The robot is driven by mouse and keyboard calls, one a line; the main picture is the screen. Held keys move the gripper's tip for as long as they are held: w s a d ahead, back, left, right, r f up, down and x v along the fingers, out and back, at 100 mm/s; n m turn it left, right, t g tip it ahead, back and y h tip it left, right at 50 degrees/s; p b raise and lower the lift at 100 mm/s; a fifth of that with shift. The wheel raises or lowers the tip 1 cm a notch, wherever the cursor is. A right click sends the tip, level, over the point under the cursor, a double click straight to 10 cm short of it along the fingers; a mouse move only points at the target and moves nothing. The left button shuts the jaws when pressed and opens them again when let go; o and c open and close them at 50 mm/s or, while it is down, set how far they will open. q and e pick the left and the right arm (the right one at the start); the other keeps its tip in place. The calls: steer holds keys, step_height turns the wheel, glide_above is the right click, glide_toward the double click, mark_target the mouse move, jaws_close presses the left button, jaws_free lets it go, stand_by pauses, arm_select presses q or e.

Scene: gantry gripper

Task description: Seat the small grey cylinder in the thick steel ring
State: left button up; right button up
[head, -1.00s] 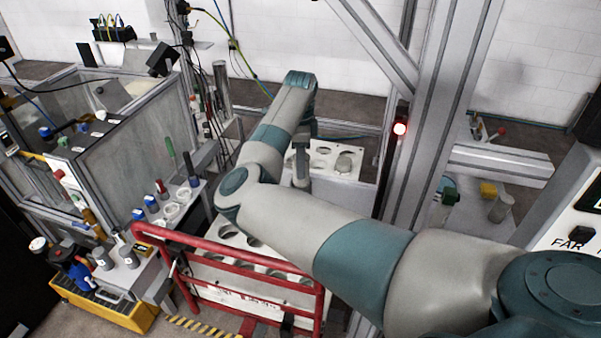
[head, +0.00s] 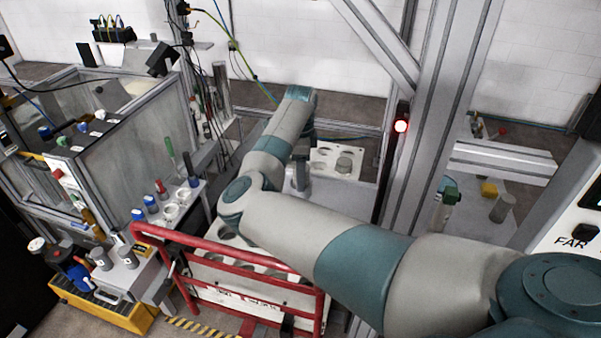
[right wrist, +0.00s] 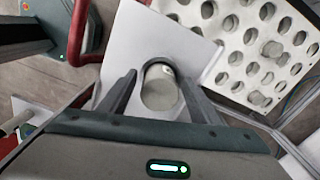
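A grey cylinder (right wrist: 161,88) shows in the right wrist view, at a dark round opening in a pale plate (right wrist: 122,50). My right gripper (right wrist: 158,88) has its two fingers on either side of this cylinder, with gaps visible, so it looks open. In the head view my right gripper (head: 302,172) points down over the left part of a white holed panel; its fingertips are too small to read. My arm hides part of that area. I cannot pick out the thick steel ring with certainty. Pale rings (head: 171,211) stand on the left bench. My left gripper is not in view.
The white holed panel (head: 325,153) carries another grey cylinder (head: 344,162). A red tubular rail (head: 225,252) stands in front, and a metal gantry post (head: 415,150) rises right of my gripper. Another grey cylinder (head: 502,208) stands on the right-hand surface.

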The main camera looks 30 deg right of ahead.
steer(key=shift+r, duration=0.2)
steer(key=shift+r+b, duration=0.5)
step_height(320, 180, up, 10)
steer(key=b, duration=0.5)
steer(key=shift+r, duration=0.55)
steer(key=shift+f, duration=0.1)
